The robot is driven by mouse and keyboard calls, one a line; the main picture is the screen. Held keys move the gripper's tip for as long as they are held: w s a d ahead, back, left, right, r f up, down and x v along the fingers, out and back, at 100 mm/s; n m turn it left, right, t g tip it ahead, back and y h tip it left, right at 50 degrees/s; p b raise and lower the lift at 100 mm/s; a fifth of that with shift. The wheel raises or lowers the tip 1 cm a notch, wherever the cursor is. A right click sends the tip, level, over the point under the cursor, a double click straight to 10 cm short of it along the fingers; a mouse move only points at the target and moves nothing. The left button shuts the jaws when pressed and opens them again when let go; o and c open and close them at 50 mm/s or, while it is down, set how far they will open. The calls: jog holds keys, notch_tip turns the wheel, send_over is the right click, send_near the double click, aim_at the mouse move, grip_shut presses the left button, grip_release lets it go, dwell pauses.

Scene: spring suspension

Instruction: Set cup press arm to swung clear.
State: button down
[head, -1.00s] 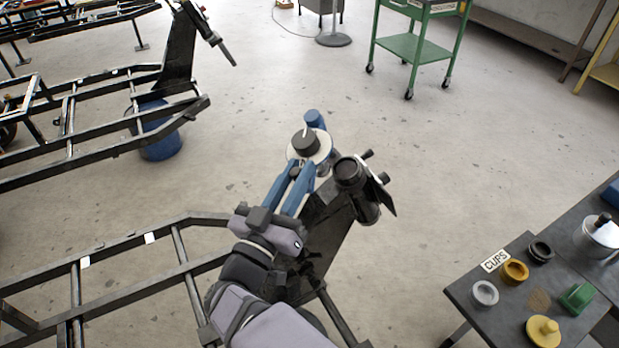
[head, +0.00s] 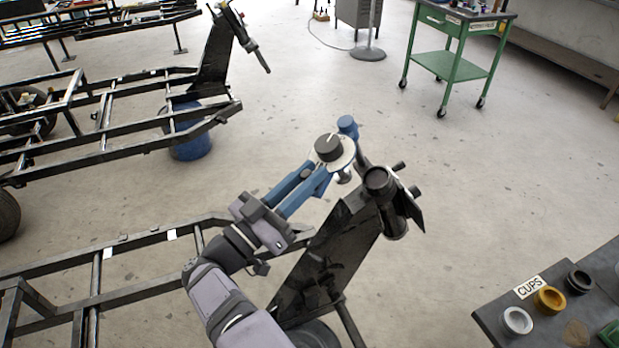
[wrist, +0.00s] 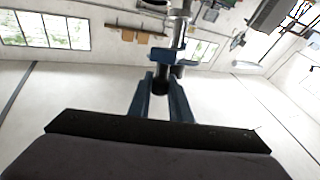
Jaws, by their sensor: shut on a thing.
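The cup press arm has a blue end (head: 347,125), a pale round disc (head: 346,158) and a black knob (head: 328,147), beside the upper left of the black suspension tower (head: 335,250). My gripper (head: 318,176) comes in from the lower left, its long blue fingers reaching the press arm under the disc. In the wrist view, my gripper (wrist: 160,84) is shut on a black cylindrical part of the press arm (wrist: 160,88), below a blue crosspiece (wrist: 165,66). The disc and tower top hide much of the joint, so the arm's exact angle is unclear.
A black cylinder (head: 377,181) and a plate stand at the tower top, close right of the press arm. A black frame (head: 130,246) runs to the left. A table (head: 492,312) with several cups is at lower right. Open floor lies beyond the tower.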

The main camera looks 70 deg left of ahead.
jog(key=shift+r, duration=0.1)
jog(key=c, duration=1.6)
grip_release()
notch_tip(320, 180, up, 10)
